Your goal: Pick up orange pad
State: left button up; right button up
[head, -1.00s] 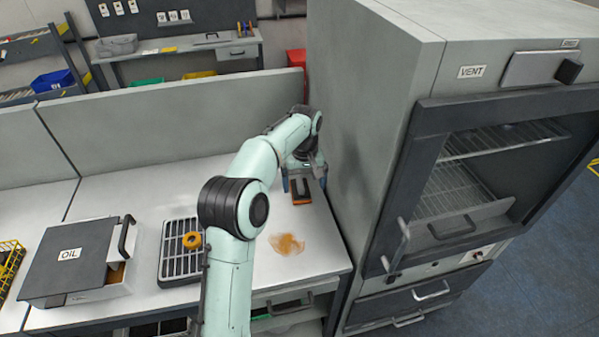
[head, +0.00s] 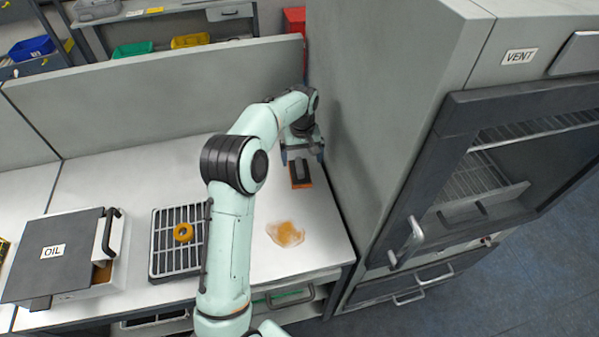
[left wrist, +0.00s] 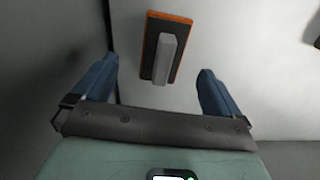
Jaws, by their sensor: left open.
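The orange pad (head: 300,174) lies on the white worktop by the side of the grey oven cabinet. It is a dark block with an orange edge and a grey handle on top. In the left wrist view the pad (left wrist: 167,48) shows ahead of and between the two blue fingers, apart from both. My left gripper (head: 302,158) is open and empty, just behind and above the pad in the head view; its fingers also show in the left wrist view (left wrist: 158,85). My right gripper is not in view.
An orange-brown spill (head: 286,234) is on the worktop in front of the pad. The cabinet (head: 375,120) stands close on the right; a partition (head: 150,95) runs behind.

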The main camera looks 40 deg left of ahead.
aim_at(300, 164)
pick_arm(q)
jog(key=shift+a+f, duration=0.2)
jog(key=shift+f, duration=1.3)
jog(key=shift+a+f, duration=0.2)
jog(key=shift+f, duration=1.3)
jog(key=c, duration=1.2)
